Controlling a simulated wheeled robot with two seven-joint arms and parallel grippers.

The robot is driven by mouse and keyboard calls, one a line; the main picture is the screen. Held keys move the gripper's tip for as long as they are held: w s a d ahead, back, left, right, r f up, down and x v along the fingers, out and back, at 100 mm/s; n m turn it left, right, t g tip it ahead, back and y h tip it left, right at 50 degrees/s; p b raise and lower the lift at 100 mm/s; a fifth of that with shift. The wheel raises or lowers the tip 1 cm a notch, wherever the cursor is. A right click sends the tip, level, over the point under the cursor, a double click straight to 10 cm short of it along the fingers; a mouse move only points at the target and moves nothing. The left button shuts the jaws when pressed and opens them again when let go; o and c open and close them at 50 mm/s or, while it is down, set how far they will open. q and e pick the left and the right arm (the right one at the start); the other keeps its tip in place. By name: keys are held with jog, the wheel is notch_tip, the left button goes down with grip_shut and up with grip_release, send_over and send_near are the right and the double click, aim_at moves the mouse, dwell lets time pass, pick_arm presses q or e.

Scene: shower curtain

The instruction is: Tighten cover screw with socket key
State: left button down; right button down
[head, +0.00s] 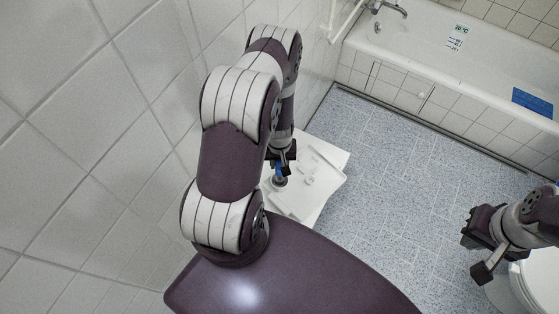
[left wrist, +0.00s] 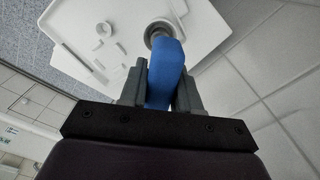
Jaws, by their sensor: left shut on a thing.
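My left gripper (head: 281,163) reaches down over a white board (head: 325,185) beside the tiled wall. In the left wrist view its two grey fingers (left wrist: 160,85) are shut on the blue handle of the socket key (left wrist: 166,70). The key also shows as a small blue spot in the head view (head: 279,171). Its far end points at a round grey part (left wrist: 157,29) on the white board; I cannot tell whether they touch. No screw can be made out. My right gripper (head: 477,256) hangs at the right, away from the board; its finger gap is unclear.
Small white raised parts (head: 309,175) sit on the board. A bathtub (head: 455,50) with a blue mat (head: 532,102) on its rim is at the back. A white toilet-like fixture (head: 535,280) is at lower right. The blue-grey floor (head: 400,165) between is clear.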

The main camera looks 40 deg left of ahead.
pick_arm(q)
jog(key=shift+f, duration=0.35)
jog(key=shift+r, duration=0.1)
dwell(0.3)
jog(key=c, duration=0.7)
grip_release()
notch_tip(320, 180, up, 17)
jog(key=p, duration=0.8)
jog(key=shift+f+p, duration=0.2)
jog(key=shift+p, duration=0.1)
